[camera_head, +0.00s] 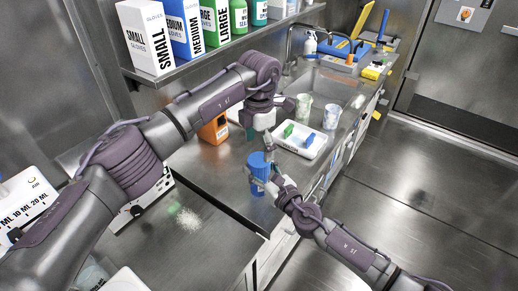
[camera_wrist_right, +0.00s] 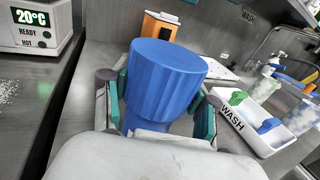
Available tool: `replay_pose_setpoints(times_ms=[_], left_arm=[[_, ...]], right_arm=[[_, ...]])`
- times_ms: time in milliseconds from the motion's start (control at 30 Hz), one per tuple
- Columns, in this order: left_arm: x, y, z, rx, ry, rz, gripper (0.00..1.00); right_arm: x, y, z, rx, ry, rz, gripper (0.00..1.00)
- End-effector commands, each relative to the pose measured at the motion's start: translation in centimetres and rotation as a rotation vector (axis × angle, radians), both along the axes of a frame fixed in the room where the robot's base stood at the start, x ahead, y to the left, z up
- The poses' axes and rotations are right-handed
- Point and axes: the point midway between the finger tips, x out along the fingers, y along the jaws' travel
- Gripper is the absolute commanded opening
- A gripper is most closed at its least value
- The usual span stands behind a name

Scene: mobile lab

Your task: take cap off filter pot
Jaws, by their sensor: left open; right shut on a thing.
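The blue filter pot (camera_head: 257,188) stands on the steel counter near its front edge, with a wide ribbed blue cap (camera_head: 259,161) on top. In the right wrist view the cap (camera_wrist_right: 166,75) fills the middle, and the narrower pot body (camera_wrist_right: 140,124) shows partly below it. My right gripper (camera_head: 260,180) is shut on the filter pot, its green-padded fingers on both sides just under the cap's wide top. The exact finger contact is partly hidden. My left gripper (camera_head: 262,138) is open and empty, pointing down just above and behind the cap.
A white wash tray (camera_head: 312,153) with green and blue items lies right of the pot. Two cups (camera_head: 331,116) stand behind it near the sink. An orange box (camera_head: 214,130) is at the back. White powder (camera_head: 188,218) lies on the front-left surface.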

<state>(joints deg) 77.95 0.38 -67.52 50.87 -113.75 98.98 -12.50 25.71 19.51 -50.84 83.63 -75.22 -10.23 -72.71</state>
Motion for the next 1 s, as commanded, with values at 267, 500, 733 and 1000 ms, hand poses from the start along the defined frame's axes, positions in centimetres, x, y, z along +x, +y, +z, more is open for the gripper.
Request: replay_pose_setpoints(times_ms=[267, 500, 733, 1000], left_arm=[[-0.1, 0.0, -4.3, 0.001, 0.004, 0.003, 0.85], [-0.1, -0.1, -7.0, -0.002, 0.003, 0.002, 0.85], [0.0, 0.0, -7.5, -0.001, 0.001, 0.003, 0.85], [0.0, 0.0, -7.5, 0.0, 0.001, 0.003, 0.62]], right_arm=[[-0.1, 0.1, -0.1, 0.0, 0.001, 0.001, 0.0], [-0.1, 0.1, 0.0, 0.0, 0.001, 0.001, 0.0], [-0.1, 0.1, 0.0, 0.0, 0.001, 0.002, 0.0], [-0.1, 0.1, -0.1, 0.0, 0.001, 0.002, 0.0]])
